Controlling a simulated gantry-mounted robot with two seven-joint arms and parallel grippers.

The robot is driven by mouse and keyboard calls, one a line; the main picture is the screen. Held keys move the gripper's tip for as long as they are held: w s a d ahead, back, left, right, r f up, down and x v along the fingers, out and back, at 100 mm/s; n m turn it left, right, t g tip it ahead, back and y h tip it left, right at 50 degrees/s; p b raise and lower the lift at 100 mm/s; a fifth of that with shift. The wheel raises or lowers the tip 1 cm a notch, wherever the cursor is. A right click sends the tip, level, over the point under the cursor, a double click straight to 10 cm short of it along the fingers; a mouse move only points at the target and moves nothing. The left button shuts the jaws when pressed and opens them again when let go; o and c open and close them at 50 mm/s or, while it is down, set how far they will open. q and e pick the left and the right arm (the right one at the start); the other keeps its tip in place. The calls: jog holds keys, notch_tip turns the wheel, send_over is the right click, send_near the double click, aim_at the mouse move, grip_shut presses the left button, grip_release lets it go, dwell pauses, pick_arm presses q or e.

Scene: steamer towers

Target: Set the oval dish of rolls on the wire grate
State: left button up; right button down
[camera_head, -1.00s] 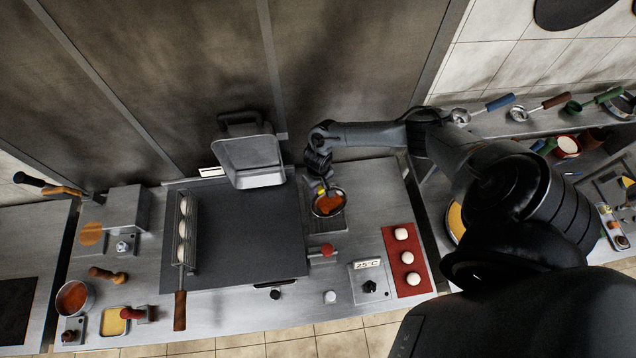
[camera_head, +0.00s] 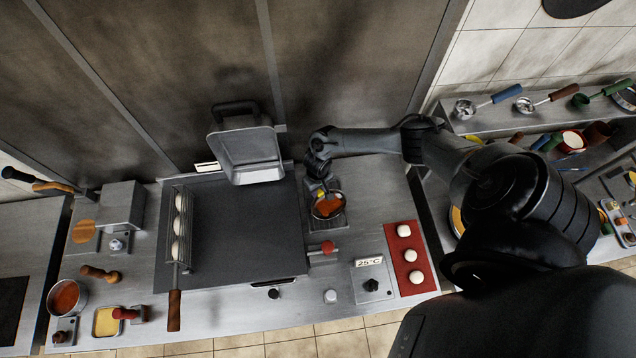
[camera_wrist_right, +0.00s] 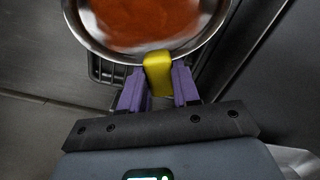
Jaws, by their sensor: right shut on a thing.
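My right gripper (camera_wrist_right: 158,90) is shut on the yellow handle (camera_wrist_right: 157,72) of a metal pan (camera_wrist_right: 213,22). The pan's rim looks rounded, and orange-red contents fill it; I see no rolls in it. The pan also shows in the head view (camera_head: 341,207), at the end of my right arm. A dark wire grate (camera_head: 330,224) lies under it on the steel counter, partly hidden by the pan. I cannot tell whether the pan touches the grate. My left gripper is not in view.
A dark griddle plate (camera_head: 245,235) with a raised lid (camera_head: 247,150) stands left of the grate. A wire basket of white rolls (camera_head: 178,225) lies at its left side.

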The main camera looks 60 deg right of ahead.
jog(key=shift+f+b, duration=0.3)
jog(key=shift+f, duration=0.15)
dwell(0.6)
jog(key=c, duration=0.7)
grip_release()
jog(key=shift+c, duration=0.2)
jog(key=shift+r, duration=0.1)
notch_tip(320, 180, up, 11)
jog(key=p, duration=0.1)
jog(key=shift+f, duration=0.2)
